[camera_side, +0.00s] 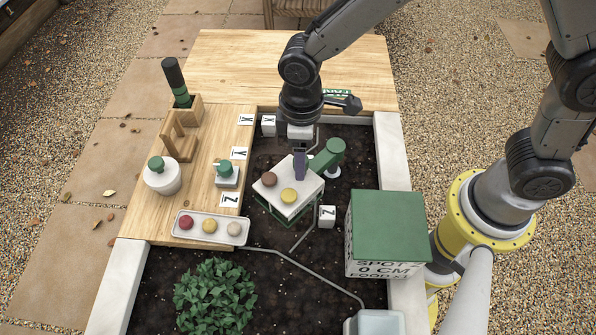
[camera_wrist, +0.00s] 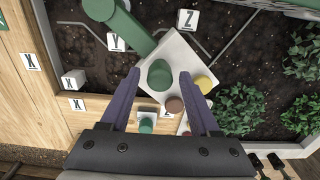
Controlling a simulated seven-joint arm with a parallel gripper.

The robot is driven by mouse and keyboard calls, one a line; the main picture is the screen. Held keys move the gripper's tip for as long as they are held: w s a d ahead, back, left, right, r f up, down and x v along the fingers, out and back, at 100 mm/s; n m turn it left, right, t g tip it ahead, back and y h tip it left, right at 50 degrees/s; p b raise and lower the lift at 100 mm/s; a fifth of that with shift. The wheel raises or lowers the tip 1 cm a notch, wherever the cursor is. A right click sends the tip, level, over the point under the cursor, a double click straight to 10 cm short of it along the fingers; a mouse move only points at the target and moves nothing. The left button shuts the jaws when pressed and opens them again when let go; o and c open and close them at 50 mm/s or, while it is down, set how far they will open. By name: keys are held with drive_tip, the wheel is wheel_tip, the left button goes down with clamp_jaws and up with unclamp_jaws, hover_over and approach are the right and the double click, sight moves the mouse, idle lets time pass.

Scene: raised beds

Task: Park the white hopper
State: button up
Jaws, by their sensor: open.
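A white square-topped body (camera_side: 297,203), which I take to be the white hopper, stands on a green frame over the soil in the side view. It carries a brown knob (camera_side: 269,179) and a yellow knob (camera_side: 288,195). In the wrist view its white top (camera_wrist: 185,55) also has a green knob (camera_wrist: 159,75). My gripper (camera_side: 300,177) is open just above this top. Its fingers (camera_wrist: 160,74) appear on either side of the green knob in the wrist view. Contact cannot be told. In the side view the fingers hide that knob.
A green cylinder with an arm (camera_side: 328,154) stands close behind the white top. A green-lidded box (camera_side: 388,226) is at right. A white tray (camera_side: 181,233), a round jar (camera_side: 162,178) and a small knobbed block (camera_side: 227,180) sit on the left boards. Lettered cubes, including Z (camera_side: 327,217), lie nearby.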

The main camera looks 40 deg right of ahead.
sight(290, 160)
drive_tip(key=c, duration=0.7)
drive_tip(key=shift+w, duration=1.05)
drive_tip(key=shift+w+d, duration=0.15)
drive_tip(key=shift+w, duration=0.75)
drive_tip(key=shift+w+d, duration=0.25)
drive_tip(key=shift+w, duration=0.4)
drive_tip(key=shift+w+d, duration=0.1)
drive_tip(key=shift+w, duration=0.05)
